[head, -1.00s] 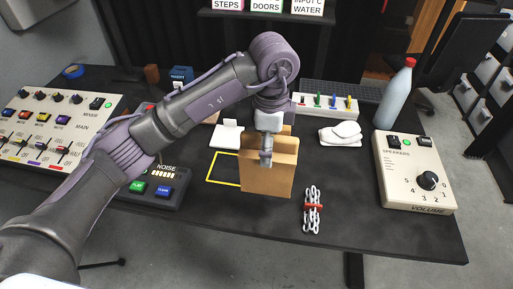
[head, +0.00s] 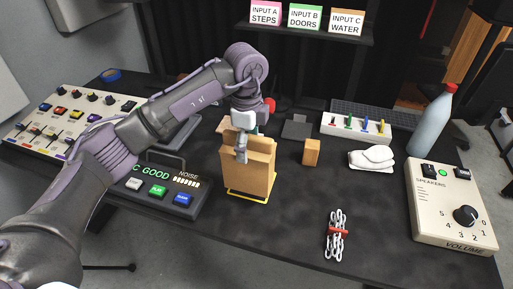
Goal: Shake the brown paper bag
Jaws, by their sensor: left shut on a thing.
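The brown paper bag (head: 250,180) is upright in the middle of the head view, with its open top facing up. My left gripper (head: 241,152) comes down from above and is shut on the bag's near upper rim. The bag is over the yellow outline (head: 262,199) marked on the table and hides most of it. I cannot tell whether the bag's bottom touches the table. What is inside the bag is hidden. My right gripper is not in view.
A noise box (head: 165,192) and a mixer panel (head: 72,118) are left of the bag. A small brown block (head: 311,152), a white cloth (head: 371,158), a chain (head: 337,234), a bottle (head: 432,122) and a speaker box (head: 452,205) are to the right. Bare dark table lies right of the bag.

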